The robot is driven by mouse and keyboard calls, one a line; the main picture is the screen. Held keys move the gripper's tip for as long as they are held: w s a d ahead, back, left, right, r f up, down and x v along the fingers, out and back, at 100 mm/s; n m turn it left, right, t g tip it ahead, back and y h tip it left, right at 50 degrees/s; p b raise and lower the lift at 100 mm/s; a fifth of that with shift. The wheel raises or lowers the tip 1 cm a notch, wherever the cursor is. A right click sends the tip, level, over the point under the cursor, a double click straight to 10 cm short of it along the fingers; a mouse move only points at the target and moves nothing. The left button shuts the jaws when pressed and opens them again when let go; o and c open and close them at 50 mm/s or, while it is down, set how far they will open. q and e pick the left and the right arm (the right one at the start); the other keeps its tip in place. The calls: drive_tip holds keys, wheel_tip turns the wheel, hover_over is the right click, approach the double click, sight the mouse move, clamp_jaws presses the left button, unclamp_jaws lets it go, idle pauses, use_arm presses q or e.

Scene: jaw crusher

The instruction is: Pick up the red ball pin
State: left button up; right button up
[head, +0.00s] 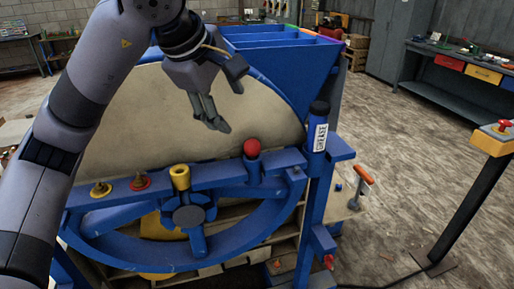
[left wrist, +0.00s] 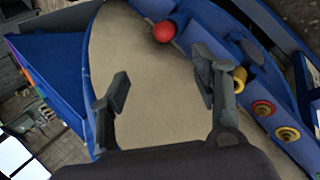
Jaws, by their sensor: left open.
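The red ball pin (head: 252,148) stands upright on the blue frame bar (head: 215,176) of the crusher, its round red head on top of a blue holder. It also shows at the top of the left wrist view (left wrist: 164,31), beyond my fingertips. My left gripper (head: 226,101) is open and empty, above and slightly left of the pin, in front of the pale curved panel (head: 140,125). In the left wrist view my left gripper (left wrist: 162,80) has its two fingers wide apart with nothing between them. My right gripper is in neither view.
A blue grease tube (head: 319,128) stands upright right of the pin. Left of it on the bar are a yellow cup (head: 180,177), a red-ringed fitting (head: 140,182) and a yellow-ringed fitting (head: 101,189). A blue hopper (head: 285,60) rises behind. Space directly above the pin looks clear.

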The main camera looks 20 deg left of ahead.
sight(250, 144)
use_arm(q)
drive_tip(key=p+x, duration=0.2)
drive_tip(key=x, duration=0.8)
drive_tip(key=shift+s+d, duration=0.1)
drive_tip(key=shift+f+p, duration=0.2)
drive_tip(key=shift+p, duration=0.1)
drive_tip(key=p+x, duration=0.2)
drive_tip(key=x, duration=0.2)
drive_tip(key=shift+d+f, duration=0.1)
drive_tip(key=shift+f, duration=0.35)
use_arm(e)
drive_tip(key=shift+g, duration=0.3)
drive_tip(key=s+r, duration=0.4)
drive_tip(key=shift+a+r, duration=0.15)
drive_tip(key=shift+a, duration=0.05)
use_arm(q)
drive_tip(key=shift+c, duration=0.4)
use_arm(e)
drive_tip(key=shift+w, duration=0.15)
